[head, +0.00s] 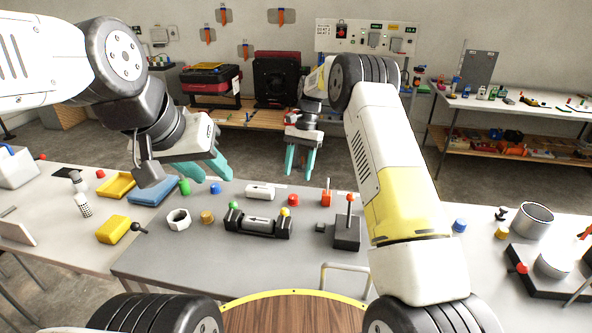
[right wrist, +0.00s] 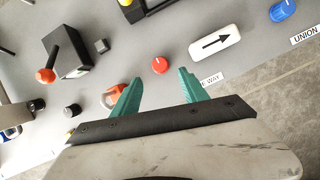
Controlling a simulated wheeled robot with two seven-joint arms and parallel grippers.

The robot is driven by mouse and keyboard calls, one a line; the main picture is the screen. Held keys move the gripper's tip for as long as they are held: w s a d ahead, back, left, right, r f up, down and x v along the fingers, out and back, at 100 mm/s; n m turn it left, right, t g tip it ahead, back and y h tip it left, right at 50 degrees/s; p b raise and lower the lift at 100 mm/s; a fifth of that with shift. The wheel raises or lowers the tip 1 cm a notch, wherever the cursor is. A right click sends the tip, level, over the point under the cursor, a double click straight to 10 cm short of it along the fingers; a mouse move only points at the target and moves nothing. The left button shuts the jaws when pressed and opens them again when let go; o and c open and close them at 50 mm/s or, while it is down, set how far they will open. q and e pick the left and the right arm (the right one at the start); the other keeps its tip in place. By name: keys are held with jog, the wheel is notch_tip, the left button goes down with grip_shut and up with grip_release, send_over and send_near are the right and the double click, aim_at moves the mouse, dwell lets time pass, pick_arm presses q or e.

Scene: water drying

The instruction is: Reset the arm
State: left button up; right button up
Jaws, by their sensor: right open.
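My left gripper (head: 219,166) hangs over the left part of the table, with its teal fingers pointing right and down; the fingers show a gap between them and nothing is held. My right gripper (head: 299,162) is raised over the far edge of the grey table, teal fingers pointing down, open and empty. In the right wrist view its two teal fingertips (right wrist: 158,84) stand wide apart, with grey tabletop and a red knob (right wrist: 160,65) seen beyond them. My right arm crosses the head view from the lower right.
The grey table (head: 190,260) carries a black fixture (head: 258,222), a white nut-shaped part (head: 178,220), a lever box (head: 347,232) and a white arrow block (right wrist: 214,43). A metal pot (head: 532,221) stands right.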

jog(key=s+d+r+n+t, duration=0.15)
jog(key=s+d+r, duration=0.35)
jog(key=r, duration=0.5)
jog(key=s+d+r+n+t, duration=0.1)
jog(key=s+d+r+t, duration=0.2)
jog(key=s+r, duration=0.55)
jog(key=s+d+r+n+t, duration=0.1)
jog(key=s+d+t, duration=0.1)
jog(key=s, duration=0.8)
jog(key=s+d+r+n+t, duration=0.1)
jog(key=s+d+n+t, duration=0.1)
jog(key=s, duration=0.8)
jog(key=shift+d+r+t, duration=0.35)
jog(key=shift+t, duration=0.5)
